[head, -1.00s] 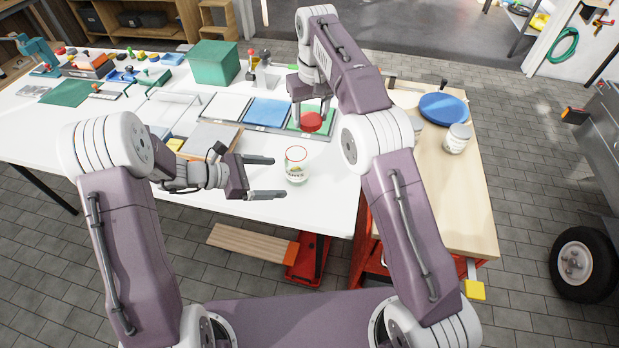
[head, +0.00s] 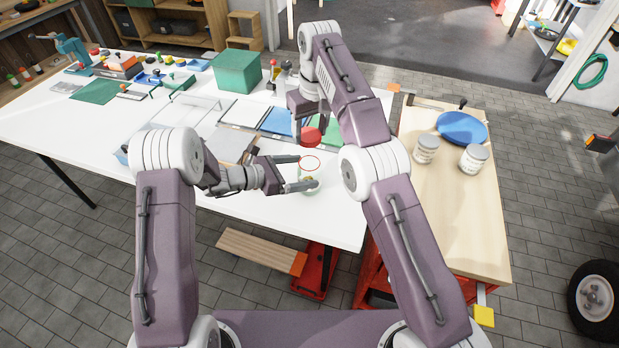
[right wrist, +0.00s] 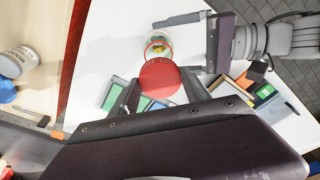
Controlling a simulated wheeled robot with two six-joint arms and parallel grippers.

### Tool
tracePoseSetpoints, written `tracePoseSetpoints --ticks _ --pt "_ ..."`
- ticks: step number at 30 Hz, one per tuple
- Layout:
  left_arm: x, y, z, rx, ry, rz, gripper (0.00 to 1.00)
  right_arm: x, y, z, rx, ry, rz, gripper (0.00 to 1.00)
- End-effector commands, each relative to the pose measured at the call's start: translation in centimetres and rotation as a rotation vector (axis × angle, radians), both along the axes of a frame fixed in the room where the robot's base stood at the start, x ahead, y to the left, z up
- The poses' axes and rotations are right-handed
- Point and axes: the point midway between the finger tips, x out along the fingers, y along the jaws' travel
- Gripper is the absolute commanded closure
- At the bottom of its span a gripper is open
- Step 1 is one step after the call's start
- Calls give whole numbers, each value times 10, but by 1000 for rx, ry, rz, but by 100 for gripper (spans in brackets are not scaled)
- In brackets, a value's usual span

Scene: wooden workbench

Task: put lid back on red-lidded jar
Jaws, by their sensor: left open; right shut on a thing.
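The open glass jar (head: 310,178) with a red rim stands upright near the front edge of the white table. It also shows in the right wrist view (right wrist: 158,46), partly behind the lid. My left gripper (head: 308,171) is open, with one finger on each side of the jar; I cannot tell whether they touch it. My right gripper (head: 311,126) is shut on the round red lid (head: 310,137) and holds it apart from the jar, just beyond it in the head view. In the right wrist view the lid (right wrist: 160,79) overlaps the jar's near rim.
Flat coloured panels, including a blue one (head: 277,120), lie behind and left of the jar. A green box (head: 236,70) stands farther back.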

Motion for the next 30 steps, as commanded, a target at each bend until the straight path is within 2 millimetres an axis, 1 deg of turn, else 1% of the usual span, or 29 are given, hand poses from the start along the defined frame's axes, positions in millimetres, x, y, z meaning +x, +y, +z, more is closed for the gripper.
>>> tracePoseSetpoints --ticks 1,3,6,9,13,22,23,24,26,27,29,30 --pt "3 -10 -4 0 2 -4 10 0 0 0 0 0 0 81" --pt "9 -20 -9 0 2 -4 10 0 0 0 0 0 0 81" --pt "16 -34 -14 1 1 -3 10 0 0 0 0 0 0 81" --pt "22 -43 -18 0 -1 -1 10 0 0 0 0 0 0 81" --pt "25 -50 -21 1 1 -1 10 0 0 0 0 0 0 81" --pt "26 -51 -21 1 0 0 10 0 0 0 0 0 0 81" --pt "26 -51 -21 1 0 0 15 0 0 0 0 0 0 81" --pt "26 -51 -21 1 0 0 26 0 0 0 0 0 0 81" --pt "26 -51 -21 1 0 0 43 0 0 0 0 0 0 81" --pt "26 -51 -21 1 0 0 54 0 0 0 0 0 0 81" --pt "26 -51 -21 1 0 0 71 0 0 0 0 0 0 81" --pt "26 -51 -21 1 0 0 82 0 0 0 0 0 0 81"
